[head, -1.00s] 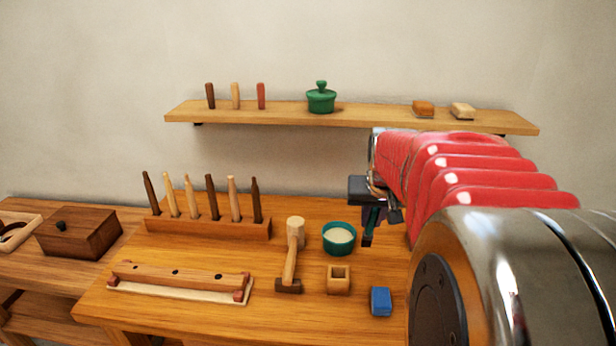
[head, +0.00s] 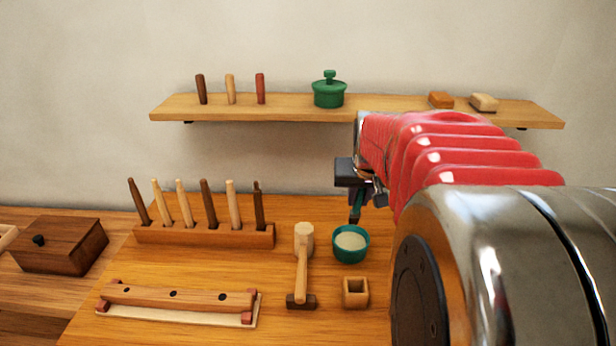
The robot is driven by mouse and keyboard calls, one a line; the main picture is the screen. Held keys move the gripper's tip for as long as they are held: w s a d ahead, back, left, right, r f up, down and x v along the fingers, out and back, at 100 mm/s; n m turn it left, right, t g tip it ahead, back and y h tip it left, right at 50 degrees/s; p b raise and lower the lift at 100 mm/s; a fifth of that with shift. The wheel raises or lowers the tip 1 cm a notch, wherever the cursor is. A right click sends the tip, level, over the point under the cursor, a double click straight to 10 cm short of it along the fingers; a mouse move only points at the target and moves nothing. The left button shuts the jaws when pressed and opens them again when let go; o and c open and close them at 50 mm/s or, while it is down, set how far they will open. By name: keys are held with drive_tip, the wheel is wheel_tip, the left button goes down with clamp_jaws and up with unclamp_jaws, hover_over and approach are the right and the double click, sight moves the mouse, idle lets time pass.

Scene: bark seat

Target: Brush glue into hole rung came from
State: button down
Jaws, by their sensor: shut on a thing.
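My gripper (head: 358,189) is shut on a thin dark green brush (head: 355,208), which points down. The jaws are partly hidden by my arm. The brush tip is above or just behind the back rim of a teal pot (head: 363,256) of pale glue; I cannot tell if it touches. A wooden rail (head: 198,298) with several dark holes lies at the front left, apart from the gripper. It rests between reddish end blocks on a pale board (head: 180,315). Which hole the rung came from is not clear.
A rack (head: 205,237) of several upright rungs stands behind the rail. A mallet (head: 302,268) and a small wooden box (head: 355,292) lie near the pot. A dark lidded box (head: 60,247) is at left. A shelf (head: 290,108) holds pegs and a green pot (head: 329,92).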

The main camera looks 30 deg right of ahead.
sight(356, 217)
drive_tip(key=shift+a+f, duration=0.1)
drive_tip(key=shift+f, duration=3.5)
idle(0.6)
drive_tip(key=shift+r, duration=3.6)
drive_tip(key=shift+s, duration=0.1)
